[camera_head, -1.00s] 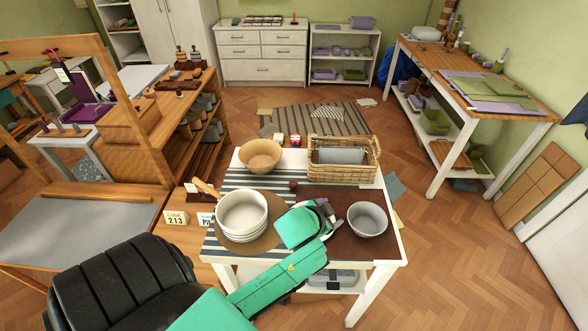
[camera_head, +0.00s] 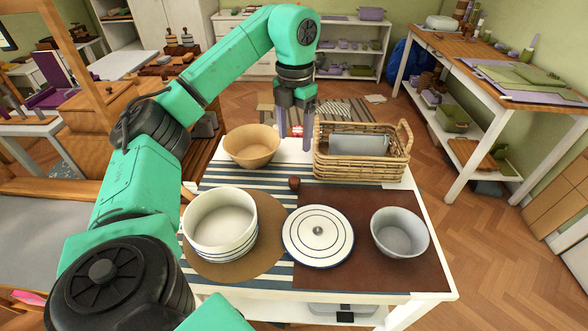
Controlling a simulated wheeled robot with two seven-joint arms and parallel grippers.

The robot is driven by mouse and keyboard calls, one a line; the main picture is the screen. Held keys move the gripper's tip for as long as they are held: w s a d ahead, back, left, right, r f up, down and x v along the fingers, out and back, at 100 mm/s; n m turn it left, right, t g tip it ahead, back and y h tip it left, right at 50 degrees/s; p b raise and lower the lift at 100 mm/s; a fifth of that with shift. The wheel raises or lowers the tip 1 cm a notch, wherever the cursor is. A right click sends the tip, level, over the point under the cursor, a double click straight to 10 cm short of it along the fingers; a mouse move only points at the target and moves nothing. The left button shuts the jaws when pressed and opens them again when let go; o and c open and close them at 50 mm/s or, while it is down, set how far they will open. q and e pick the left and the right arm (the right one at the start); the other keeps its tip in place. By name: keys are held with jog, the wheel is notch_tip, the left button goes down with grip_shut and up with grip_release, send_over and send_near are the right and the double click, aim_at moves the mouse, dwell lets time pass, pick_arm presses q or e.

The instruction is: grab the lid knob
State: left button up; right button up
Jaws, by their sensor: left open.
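The white round lid (camera_head: 335,248) with a blue rim line lies flat on the table, partly on the brown mat and partly on the striped cloth. Its small grey knob (camera_head: 318,230) stands at its centre, uncovered. My left gripper (camera_head: 295,142) is open and empty, fingers pointing down. It hangs at the table's far side, between the wooden bowl and the wicker basket in the picture, well behind the lid. The white pot (camera_head: 218,218) with blue lines stands open on a round brown mat left of the lid. My right gripper is not in view.
A grey bowl (camera_head: 400,232) stands right of the lid. A wooden bowl (camera_head: 252,145) and a wicker basket (camera_head: 360,172) with a grey item stand at the back. A small dark red-brown object (camera_head: 294,183) sits behind the lid.

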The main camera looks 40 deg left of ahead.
pick_arm(q)
jog(key=b, duration=0.3)
send_over(294, 179)
jog(key=f, duration=0.5)
jog(key=shift+s+d+f, duration=0.15)
jog(key=shift+d, duration=0.2)
jog(key=f, duration=0.5)
jog(key=f+p, duration=0.1)
jog(key=f, duration=0.2)
jog(key=shift+w+a, duration=0.2)
jog(key=shift+a, duration=0.15)
grip_shut()
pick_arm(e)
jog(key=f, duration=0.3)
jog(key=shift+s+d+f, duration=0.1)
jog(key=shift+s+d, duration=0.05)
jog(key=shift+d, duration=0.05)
